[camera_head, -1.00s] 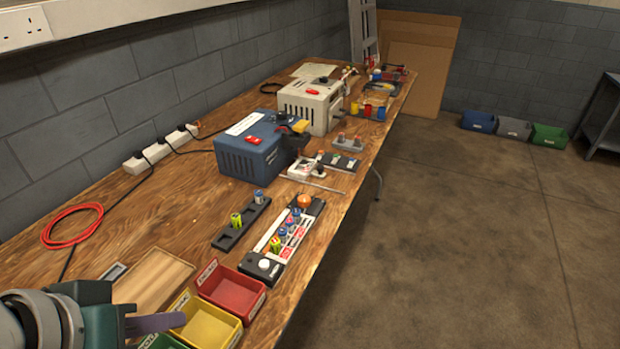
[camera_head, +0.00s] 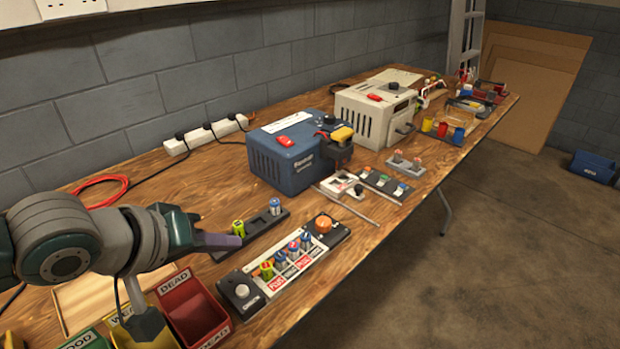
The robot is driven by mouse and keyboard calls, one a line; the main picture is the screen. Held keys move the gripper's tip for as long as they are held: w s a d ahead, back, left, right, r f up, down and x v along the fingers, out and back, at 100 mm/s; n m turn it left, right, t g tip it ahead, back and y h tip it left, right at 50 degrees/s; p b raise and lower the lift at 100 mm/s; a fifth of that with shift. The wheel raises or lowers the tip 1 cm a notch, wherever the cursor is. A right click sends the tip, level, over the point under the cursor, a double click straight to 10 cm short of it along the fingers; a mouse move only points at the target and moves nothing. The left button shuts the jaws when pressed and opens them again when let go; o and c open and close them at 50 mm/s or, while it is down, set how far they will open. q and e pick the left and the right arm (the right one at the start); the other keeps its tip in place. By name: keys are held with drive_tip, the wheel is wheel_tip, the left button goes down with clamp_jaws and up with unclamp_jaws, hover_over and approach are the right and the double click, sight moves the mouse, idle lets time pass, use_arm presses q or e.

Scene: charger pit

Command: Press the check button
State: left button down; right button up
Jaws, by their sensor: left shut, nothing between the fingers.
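The tester board (camera_head: 290,262) lies on the wooden bench, with several batteries standing in a row on it. A pale round button (camera_head: 242,291) sits on the black block at its near end, above a small label I cannot read clearly. An orange dome (camera_head: 323,223) is at its far end. My left gripper (camera_head: 222,241) comes in from the left, shut and empty. Its purple fingertips show beside the near end of the black battery rack (camera_head: 256,229), up and left of the button and apart from it in the picture. My right gripper is not in view.
Red DEAD (camera_head: 196,314), yellow and green bins stand at the bench's near edge, partly behind my arm. A blue machine (camera_head: 288,158) and a cream machine (camera_head: 375,115) stand farther back. A power strip (camera_head: 205,134) lies along the wall.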

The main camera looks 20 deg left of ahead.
use_arm(q)
drive_tip(key=b, duration=0.8)
hover_over(239, 299)
wheel_tip(239, 299, down, 7)
drive_tip(key=shift+f, duration=0.15)
drive_tip(key=shift+f+b, duration=0.3)
drive_tip(key=shift+f, duration=0.45)
drive_tip(key=shift+f, duration=0.15)
idle(0.8)
drive_tip(key=shift+f, duration=0.25)
drive_tip(key=shift+f+b, duration=0.4)
drive_tip(key=shift+f, duration=0.05)
idle(0.6)
drive_tip(key=shift+r, duration=0.1)
drive_tip(key=shift+r+p, duration=0.75)
drive_tip(key=shift+p, duration=0.25)
drive_tip(key=shift+r, duration=0.1)
